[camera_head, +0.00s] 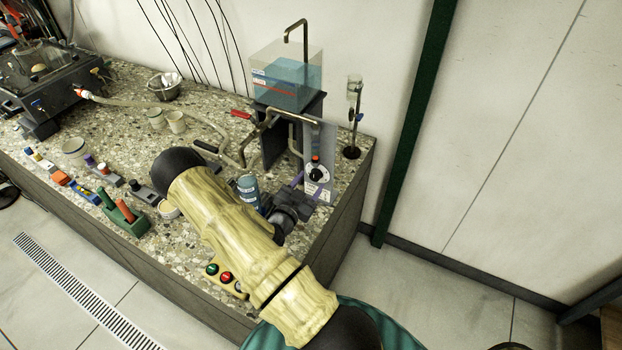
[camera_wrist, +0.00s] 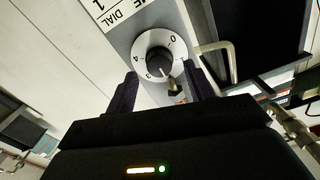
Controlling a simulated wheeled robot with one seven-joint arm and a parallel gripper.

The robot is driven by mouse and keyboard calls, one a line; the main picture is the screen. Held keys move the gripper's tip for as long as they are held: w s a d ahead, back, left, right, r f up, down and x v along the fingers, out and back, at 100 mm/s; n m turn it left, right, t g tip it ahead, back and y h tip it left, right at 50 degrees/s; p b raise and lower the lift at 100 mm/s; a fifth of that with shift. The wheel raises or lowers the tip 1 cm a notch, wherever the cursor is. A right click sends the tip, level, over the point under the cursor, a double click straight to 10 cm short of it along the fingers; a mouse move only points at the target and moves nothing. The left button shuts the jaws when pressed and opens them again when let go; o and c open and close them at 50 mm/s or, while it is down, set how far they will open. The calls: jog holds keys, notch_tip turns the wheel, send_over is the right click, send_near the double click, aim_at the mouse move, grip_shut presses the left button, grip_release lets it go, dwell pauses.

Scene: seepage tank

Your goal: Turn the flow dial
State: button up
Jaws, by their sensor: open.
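The flow dial (camera_head: 317,174) is a black knob on a white numbered disc, set on a grey panel (camera_head: 325,135) below the water tank. In the wrist view the dial (camera_wrist: 160,58) shows upside down, with digits around its rim and a "DIAL 1" label beside it. My gripper (camera_head: 308,187) is in front of the panel, close to the dial. In the wrist view my gripper (camera_wrist: 160,82) is open, with one dark finger on each side of the dial's lower part. Nothing is held. I cannot tell whether either finger touches the knob.
A clear tank (camera_head: 287,75) of blue water stands behind the panel. A blue-labelled bottle (camera_head: 248,190) stands left of my gripper. A bent metal pipe (camera_wrist: 218,48) is right of the dial. A small stand (camera_head: 353,120) is at the counter's right end. Tools line the counter's front.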

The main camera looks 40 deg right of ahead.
jog(key=shift+x, duration=0.9)
jog(key=shift+s, duration=0.1)
jog(key=shift+c, duration=1)
jog(key=c, duration=0.8)
jog(key=shift+o, duration=0.2)
